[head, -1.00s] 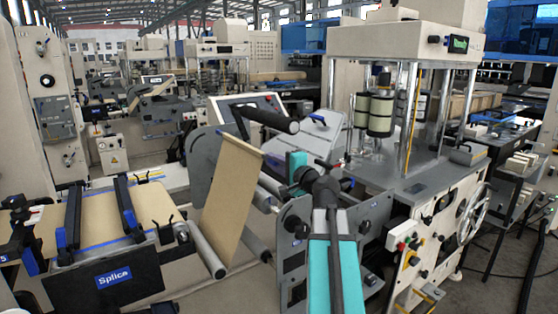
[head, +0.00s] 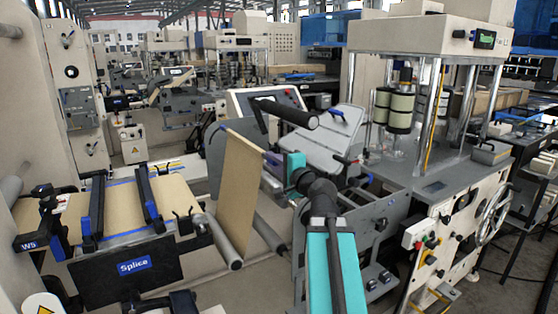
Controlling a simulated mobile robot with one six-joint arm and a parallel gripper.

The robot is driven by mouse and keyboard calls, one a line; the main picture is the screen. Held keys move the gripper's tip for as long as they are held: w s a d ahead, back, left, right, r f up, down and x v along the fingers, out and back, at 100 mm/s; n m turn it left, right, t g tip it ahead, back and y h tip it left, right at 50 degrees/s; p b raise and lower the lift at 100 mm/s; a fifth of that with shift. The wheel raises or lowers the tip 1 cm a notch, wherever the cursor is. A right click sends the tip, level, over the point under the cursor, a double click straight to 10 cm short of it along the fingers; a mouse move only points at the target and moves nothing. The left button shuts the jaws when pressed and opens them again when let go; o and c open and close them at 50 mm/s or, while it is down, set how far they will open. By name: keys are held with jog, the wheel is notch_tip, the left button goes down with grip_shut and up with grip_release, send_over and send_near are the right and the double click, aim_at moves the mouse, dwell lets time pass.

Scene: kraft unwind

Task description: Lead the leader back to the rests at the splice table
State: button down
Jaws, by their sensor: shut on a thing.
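The leader (head: 238,188) is a tan kraft sheet. It hangs steeply from a top edge in the middle of the head view down to a grey roller (head: 225,240) beside the splice table (head: 122,274). My gripper (head: 272,158) is at the sheet's upper right edge, shut on the leader; the fingertips are small and partly hidden. My teal arm reaches up from below. The splice table stands at the left, with tan paper under two dark clamp bars (head: 148,198) with blue parts. Black forked rests (head: 186,224) show at its right edge, apart from the leader's top edge.
A dark round bar (head: 285,112) juts out just above my gripper. A grey side plate (head: 378,235) and the press machine (head: 440,225) stand close on the right. A tilted grey panel (head: 335,133) is behind. Some floor shows between table and machine.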

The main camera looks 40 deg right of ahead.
jog(key=shift+w+a+b, duration=0.15)
jog(key=shift+a+b, duration=2.25)
jog(key=shift+a, duration=0.05)
jog(key=shift+f, duration=0.15)
jog(key=f+b, duration=0.2)
jog(key=b, duration=0.1)
jog(key=a+f+b, duration=0.1)
jog(key=f+b, duration=0.1)
jog(key=f, duration=0.1)
jog(key=shift+a+b, duration=0.1)
jog(key=shift+b, duration=0.3)
jog(key=shift+r, duration=0.1)
